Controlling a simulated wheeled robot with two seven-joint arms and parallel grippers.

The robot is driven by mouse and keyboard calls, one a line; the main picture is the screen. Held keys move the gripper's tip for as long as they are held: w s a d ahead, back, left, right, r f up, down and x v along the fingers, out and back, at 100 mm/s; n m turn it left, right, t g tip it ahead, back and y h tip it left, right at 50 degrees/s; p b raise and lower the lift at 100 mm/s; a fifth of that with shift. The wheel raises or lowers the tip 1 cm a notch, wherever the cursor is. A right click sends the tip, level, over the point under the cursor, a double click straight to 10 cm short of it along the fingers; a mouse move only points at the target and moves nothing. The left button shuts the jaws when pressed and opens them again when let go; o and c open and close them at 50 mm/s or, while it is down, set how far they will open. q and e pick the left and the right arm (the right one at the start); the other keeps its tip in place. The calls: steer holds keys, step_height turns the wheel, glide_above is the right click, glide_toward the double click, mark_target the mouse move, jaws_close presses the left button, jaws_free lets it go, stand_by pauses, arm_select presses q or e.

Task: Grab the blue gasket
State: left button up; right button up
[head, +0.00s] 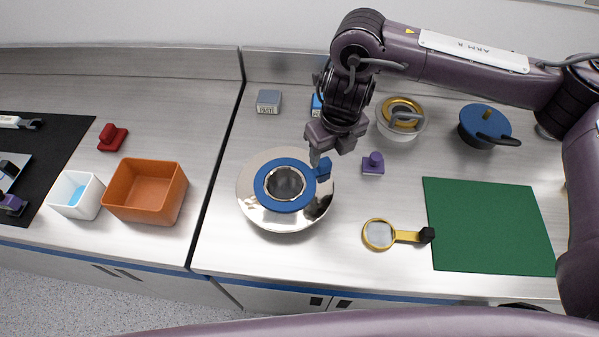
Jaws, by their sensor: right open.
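The blue gasket (263,195) is a flat ring with a raised tab (323,169) on its right side. It lies on the round shiny metal chamber (256,215), around the central opening (285,183). My right gripper (318,158) is open and points down just above the tab. Its fingertips are small here, and I cannot tell whether they touch the tab. My left gripper is not in view.
A purple-knobbed block (373,164) stands right of the gripper. A magnifier (380,234), green mat (490,225), gold-topped pot (400,118) and blue-lidded pot (484,126) lie farther right. An orange bin (146,190) and white bin (77,195) stand left.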

mark_target(325, 162)
steer(key=shift+w+a+f+p, duration=0.1)
steer(key=shift+w+f+p, duration=0.05)
steer(key=shift+f+p, duration=0.35)
steer(key=shift+w+a+f+p, duration=0.15)
steer(key=shift+f+p, duration=0.15)
steer(key=shift+f, duration=0.25)
steer(key=shift+w+f, duration=0.25)
steer(key=shift+f, duration=1.15)
steer(key=c, duration=0.4)
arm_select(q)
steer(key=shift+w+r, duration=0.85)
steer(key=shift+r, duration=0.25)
arm_select(e)
steer(key=c, duration=0.7)
steer(key=shift+r, duration=0.1)
